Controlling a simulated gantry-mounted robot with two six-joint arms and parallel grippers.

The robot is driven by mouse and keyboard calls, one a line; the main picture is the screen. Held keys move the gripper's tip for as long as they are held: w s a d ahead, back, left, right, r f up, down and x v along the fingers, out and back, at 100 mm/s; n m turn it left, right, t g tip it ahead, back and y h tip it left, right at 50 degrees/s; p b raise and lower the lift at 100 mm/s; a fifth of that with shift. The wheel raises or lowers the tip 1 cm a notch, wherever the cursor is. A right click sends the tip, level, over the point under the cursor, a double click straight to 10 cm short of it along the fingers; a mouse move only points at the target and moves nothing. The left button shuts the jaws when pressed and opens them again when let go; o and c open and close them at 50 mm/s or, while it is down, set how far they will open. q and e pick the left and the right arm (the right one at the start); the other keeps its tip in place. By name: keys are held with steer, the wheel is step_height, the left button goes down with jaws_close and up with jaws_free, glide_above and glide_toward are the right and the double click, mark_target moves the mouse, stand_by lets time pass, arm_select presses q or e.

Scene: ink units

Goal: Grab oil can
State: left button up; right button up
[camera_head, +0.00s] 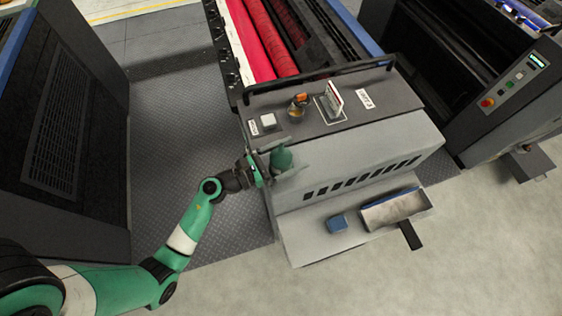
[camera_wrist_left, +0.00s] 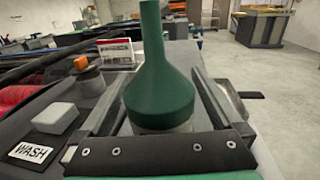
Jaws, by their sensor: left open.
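The oil can (camera_head: 281,158) is green with a long narrow spout, and stands upright near the left front corner of the machine's top panel. In the left wrist view the oil can (camera_wrist_left: 160,102) is large and central, with a paler base partly hidden by my gripper's palm. My left gripper (camera_head: 287,159) is open, with one finger on each side of the can. In the left wrist view the left gripper (camera_wrist_left: 161,78) shows gaps between its fingers and the can's body. My right gripper is not in view.
A white block (camera_head: 268,120) sits by the WASH label (camera_wrist_left: 31,152). A container with an orange top (camera_head: 299,99) and an upright card (camera_head: 333,101) stand farther along the panel. A black rail (camera_head: 320,77) runs behind.

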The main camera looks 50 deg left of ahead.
arm_select(q)
jaws_close()
stand_by(0.3)
steer(key=shift+r, duration=0.1)
